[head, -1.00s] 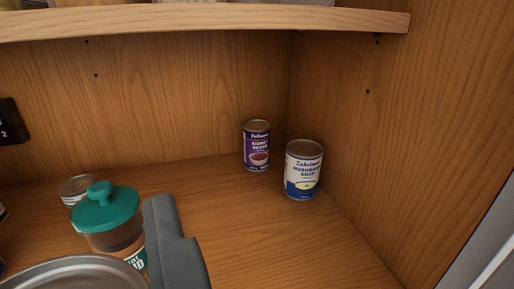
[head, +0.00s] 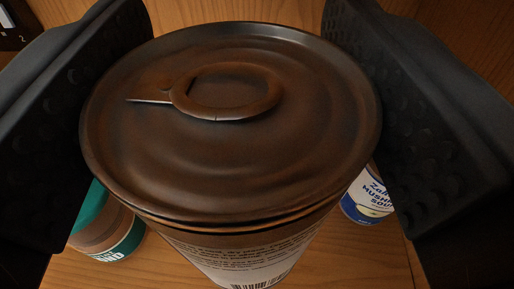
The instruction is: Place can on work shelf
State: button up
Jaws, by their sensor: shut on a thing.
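A metal can (head: 235,130) fills the middle of the head view, its brown-lit lid and pull ring facing me. Part of a pale label with a barcode shows below its rim. My gripper (head: 238,95) is shut on this can, with one dark, studded finger at its left and one at its right. The wooden work shelf (head: 150,268) lies below. The can's base is out of view, so I cannot tell whether it touches the shelf.
A teal-lidded jar (head: 110,235) stands on the shelf, partly behind the left finger. A mushroom soup can (head: 368,200) stands at the right, partly hidden by the can and right finger. Wooden cabinet walls (head: 290,12) rise behind.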

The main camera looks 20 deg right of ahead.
notch_tip(320, 180, down, 14)
jog(key=x, duration=1.3)
jog(key=shift+f, duration=0.3)
jog(key=shift+f, duration=0.15)
jog(key=o, duration=1.7)
jog(key=shift+c, duration=0.2)
jog(key=v, duration=1.2)
